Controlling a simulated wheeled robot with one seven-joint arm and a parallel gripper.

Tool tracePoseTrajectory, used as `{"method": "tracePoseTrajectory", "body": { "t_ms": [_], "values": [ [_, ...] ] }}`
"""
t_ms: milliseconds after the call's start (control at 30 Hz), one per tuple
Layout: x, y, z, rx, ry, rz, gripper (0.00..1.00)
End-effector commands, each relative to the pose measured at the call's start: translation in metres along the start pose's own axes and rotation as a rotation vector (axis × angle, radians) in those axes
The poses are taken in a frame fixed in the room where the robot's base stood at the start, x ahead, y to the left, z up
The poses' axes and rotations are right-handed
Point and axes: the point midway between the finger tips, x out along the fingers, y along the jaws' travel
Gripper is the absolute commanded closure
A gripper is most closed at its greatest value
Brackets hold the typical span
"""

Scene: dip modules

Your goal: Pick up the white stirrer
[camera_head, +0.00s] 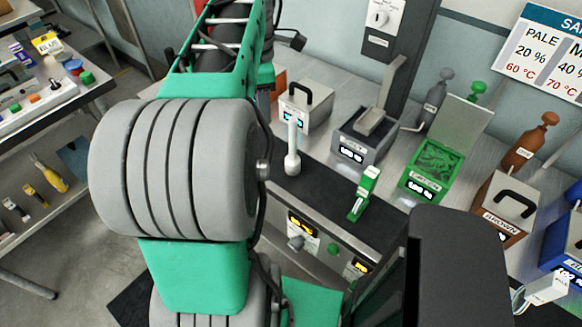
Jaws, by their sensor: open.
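The white stirrer (292,155) stands upright on the dark mat (322,195) on the counter. It has a slim shaft and a rounded lower end. A green stirrer-like tool (362,195) with a white label stands to its right, nearer the front edge. My large grey and green arm fills the left and middle of the view, just left of the white stirrer. I cannot make out my gripper's fingers in this view. Nothing is seen touching the white stirrer.
Behind the mat are a white lidded box (306,108), a grey bath (360,143) and an open green bath (436,165). A brown lidded box (505,205) and a blue one (565,238) stand at right. A dark block covers the lower right.

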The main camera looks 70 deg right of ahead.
Motion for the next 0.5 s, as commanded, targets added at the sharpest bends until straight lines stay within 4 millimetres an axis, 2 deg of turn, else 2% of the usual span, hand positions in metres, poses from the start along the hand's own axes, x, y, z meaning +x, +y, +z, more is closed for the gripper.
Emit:
{"method": "tracePoseTrajectory", "body": {
  "t_ms": [33,100,167,267,500],
  "values": [
    [0.007,-0.003,0.031,-0.011,0.003,-0.016,0.55],
    [0.007,-0.008,0.056,-0.043,0.008,-0.030,0.55],
    [0.007,-0.011,0.068,-0.059,0.011,-0.037,0.55],
    [0.015,-0.014,0.073,-0.071,0.014,-0.043,0.55],
    [0.047,-0.017,0.069,-0.072,0.014,-0.042,0.55]
  ]
}}
